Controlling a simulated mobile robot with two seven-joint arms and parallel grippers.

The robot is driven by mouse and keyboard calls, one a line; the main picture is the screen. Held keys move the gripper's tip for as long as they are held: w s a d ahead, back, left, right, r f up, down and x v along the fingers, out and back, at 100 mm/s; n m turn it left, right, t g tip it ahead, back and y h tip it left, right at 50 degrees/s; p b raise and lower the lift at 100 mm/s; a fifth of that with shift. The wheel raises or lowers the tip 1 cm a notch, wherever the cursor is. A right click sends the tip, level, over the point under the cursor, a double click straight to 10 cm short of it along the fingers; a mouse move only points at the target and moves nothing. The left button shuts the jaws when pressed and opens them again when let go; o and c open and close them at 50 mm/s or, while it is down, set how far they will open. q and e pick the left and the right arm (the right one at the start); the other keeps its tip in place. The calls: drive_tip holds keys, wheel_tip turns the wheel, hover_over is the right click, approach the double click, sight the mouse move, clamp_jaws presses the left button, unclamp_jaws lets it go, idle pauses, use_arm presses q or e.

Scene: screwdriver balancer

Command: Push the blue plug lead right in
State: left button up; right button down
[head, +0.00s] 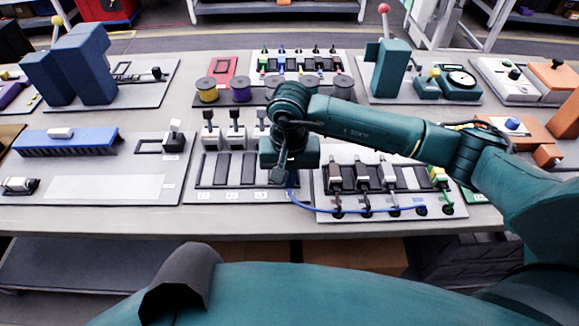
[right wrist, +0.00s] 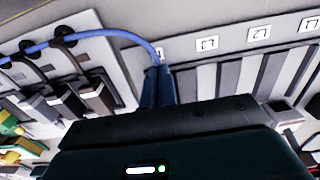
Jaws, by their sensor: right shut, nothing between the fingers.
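The blue lead (head: 350,211) runs in a low curve along the front of the board at right, from its black sockets to beneath my right gripper (head: 284,174). In the right wrist view the lead (right wrist: 105,33) arcs to the tips of my right gripper (right wrist: 157,80). The two fingers are together, with nothing between them. The plug at this end of the lead is hidden behind the fingertips, so I cannot tell how deep it sits. A white label (right wrist: 161,53) shows partly beside the tips. My left gripper is not in view.
The slotted board (head: 192,190) with labels and upright levers lies under and left of the gripper. The board at right (head: 330,213) carries brown, grey and green-yellow connectors (head: 438,175). Spools (head: 207,90) stand behind. My right arm crosses above the right board.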

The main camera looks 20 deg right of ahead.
drive_tip(key=shift+w+d+b, duration=0.2)
drive_tip(key=shift+w+b, duration=0.45)
drive_tip(key=shift+w, duration=0.15)
drive_tip(key=shift+w+d+b, duration=0.2)
drive_tip(key=shift+w+b, duration=0.45)
drive_tip(key=shift+w, duration=0.1)
idle(0.4)
drive_tip(key=shift+s, duration=0.15)
idle(0.3)
drive_tip(key=shift+s+a, duration=0.15)
drive_tip(key=shift+s, duration=0.3)
drive_tip(key=shift+r+p, duration=1.45)
drive_tip(key=shift+r, duration=2.05)
